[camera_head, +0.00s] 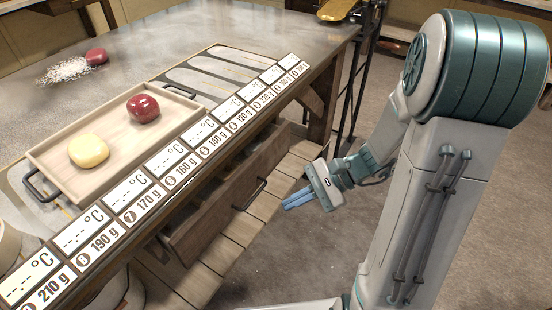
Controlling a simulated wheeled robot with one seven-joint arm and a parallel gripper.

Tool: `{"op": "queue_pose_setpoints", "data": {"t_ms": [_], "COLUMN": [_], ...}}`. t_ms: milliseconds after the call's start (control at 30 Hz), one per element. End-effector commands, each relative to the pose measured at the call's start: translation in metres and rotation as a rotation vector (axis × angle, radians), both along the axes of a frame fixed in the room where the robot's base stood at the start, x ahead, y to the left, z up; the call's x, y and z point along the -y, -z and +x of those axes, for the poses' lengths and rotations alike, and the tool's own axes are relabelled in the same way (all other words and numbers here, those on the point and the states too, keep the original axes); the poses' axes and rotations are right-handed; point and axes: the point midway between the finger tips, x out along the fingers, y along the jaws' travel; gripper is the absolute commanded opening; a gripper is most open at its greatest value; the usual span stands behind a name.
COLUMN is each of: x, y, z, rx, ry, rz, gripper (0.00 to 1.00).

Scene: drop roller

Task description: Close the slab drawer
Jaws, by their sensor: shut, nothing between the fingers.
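The wooden drawer (222,212) is under the front edge of the worktable and appears to stand partly out. Its front carries a dark bar handle (250,193). The table edge hides most of its inside, so how far out it stands is hard to tell. My gripper (297,199) is to the right of the drawer front, with its blue fingers shut and empty. The fingers point left toward the handle and look apart from it.
A wooden tray (60,160) on the worktable (205,30) holds a red ball (143,108) and a yellow ball (88,151). Label plates (150,205) line the table's front edge. A slatted wooden shelf (235,228) lies below the drawer. The floor (300,255) on my gripper's near side is clear.

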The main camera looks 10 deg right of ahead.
Motion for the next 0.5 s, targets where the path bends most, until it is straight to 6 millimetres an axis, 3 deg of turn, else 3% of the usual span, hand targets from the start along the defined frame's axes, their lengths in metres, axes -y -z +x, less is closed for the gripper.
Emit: {"op": "queue_pose_setpoints", "data": {"t_ms": [167,300,500], "x": [0.018,0.044,0.079], "y": [0.032,0.057,0.087], "z": [0.046,0.078,0.106], "rx": [-0.149,-0.222,-0.271], "ry": [0.31,0.543,0.78], "rz": [0.257,0.428,0.581], "gripper": [0.0,0.0,0.0]}}
